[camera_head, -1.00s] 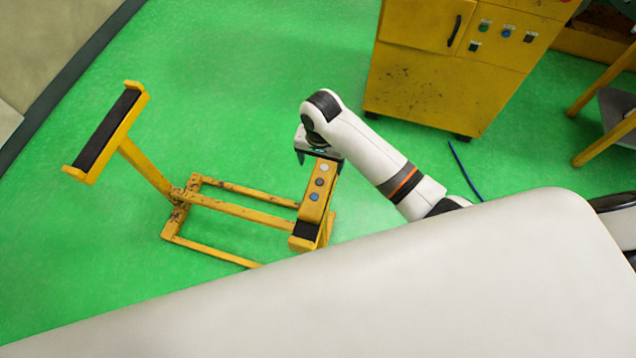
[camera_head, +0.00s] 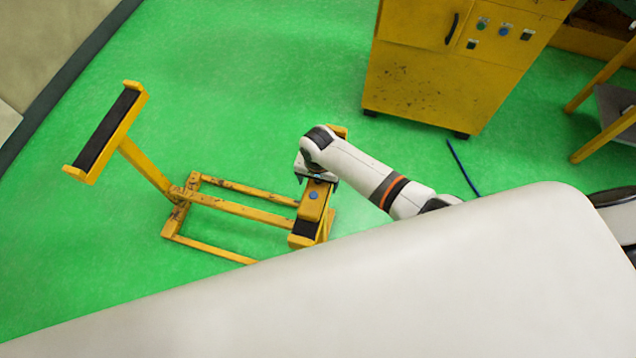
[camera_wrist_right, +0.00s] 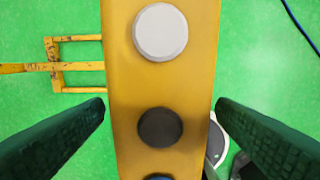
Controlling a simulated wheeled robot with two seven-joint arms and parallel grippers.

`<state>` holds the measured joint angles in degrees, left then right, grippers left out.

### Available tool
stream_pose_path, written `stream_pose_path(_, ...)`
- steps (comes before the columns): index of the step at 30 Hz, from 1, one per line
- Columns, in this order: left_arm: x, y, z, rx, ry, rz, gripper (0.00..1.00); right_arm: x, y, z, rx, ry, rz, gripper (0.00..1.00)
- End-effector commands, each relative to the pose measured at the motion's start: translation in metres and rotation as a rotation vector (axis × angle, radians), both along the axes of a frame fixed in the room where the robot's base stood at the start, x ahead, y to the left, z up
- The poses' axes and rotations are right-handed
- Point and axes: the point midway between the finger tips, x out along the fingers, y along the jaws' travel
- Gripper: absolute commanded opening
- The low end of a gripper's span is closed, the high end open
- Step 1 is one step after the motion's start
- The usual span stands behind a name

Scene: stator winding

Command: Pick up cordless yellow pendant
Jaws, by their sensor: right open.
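The yellow pendant (camera_head: 312,211) lies on the right-hand upright of a yellow stand. A blue button shows on it in the head view. In the right wrist view the pendant (camera_wrist_right: 140,88) fills the middle, with a white button at the top, a dark one below and part of another at the bottom edge. My right gripper (camera_head: 316,180) is over the pendant and hides part of it. Its green fingers (camera_wrist_right: 160,105) are open, one on each side of the pendant, with gaps showing. My left gripper is not in view.
The yellow stand (camera_head: 232,207) has a padded crossbar (camera_head: 107,132) at its left end. A yellow cabinet (camera_head: 435,85) stands at the back right. A blue cable (camera_head: 463,168) lies on the green floor. A large pale surface (camera_head: 400,290) covers the foreground.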

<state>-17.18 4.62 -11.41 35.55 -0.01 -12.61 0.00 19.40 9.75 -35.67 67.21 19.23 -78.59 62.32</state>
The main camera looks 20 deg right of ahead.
Motion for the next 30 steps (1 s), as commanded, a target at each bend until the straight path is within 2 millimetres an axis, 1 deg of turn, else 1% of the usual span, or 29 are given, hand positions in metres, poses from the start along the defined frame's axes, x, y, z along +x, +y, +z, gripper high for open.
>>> stream_pose_path(1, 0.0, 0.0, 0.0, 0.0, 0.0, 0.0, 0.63, 0.0, 0.0, 0.0, 0.0, 0.0, 0.0, 0.8)
stream_pose_path(8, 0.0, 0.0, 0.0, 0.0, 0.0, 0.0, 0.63, 0.0, 0.0, 0.0, 0.0, 0.0, 0.0, 0.42)
stream_pose_path(9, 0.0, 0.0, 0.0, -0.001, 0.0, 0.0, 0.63, 0.0, 0.0, 0.0, 0.0, 0.0, 0.0, 0.36)
stream_pose_path(11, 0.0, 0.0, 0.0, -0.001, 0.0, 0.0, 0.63, 0.0, 0.0, 0.0, 0.0, 0.0, 0.0, 0.26)
stream_pose_path(12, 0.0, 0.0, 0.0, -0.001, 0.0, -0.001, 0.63, 0.0, 0.0, 0.0, 0.0, 0.0, 0.0, 0.19)
stream_pose_path(13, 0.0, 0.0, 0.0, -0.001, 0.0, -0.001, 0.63, 0.001, 0.0, 0.001, 0.0, -0.001, 0.0, 0.17)
stream_pose_path(19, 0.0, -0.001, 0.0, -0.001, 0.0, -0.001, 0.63, 0.001, 0.0, 0.002, 0.0, -0.001, 0.0, 0.17)
stream_pose_path(22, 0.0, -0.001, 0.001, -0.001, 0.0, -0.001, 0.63, 0.001, 0.0, 0.008, 0.001, -0.002, 0.0, 0.17)
stream_pose_path(26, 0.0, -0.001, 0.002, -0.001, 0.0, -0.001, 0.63, 0.001, 0.0, 0.029, 0.002, -0.005, -0.001, 0.17)
stream_pose_path(30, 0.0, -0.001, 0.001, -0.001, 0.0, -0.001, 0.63, 0.002, 0.0, 0.057, 0.002, -0.005, 0.0, 0.17)
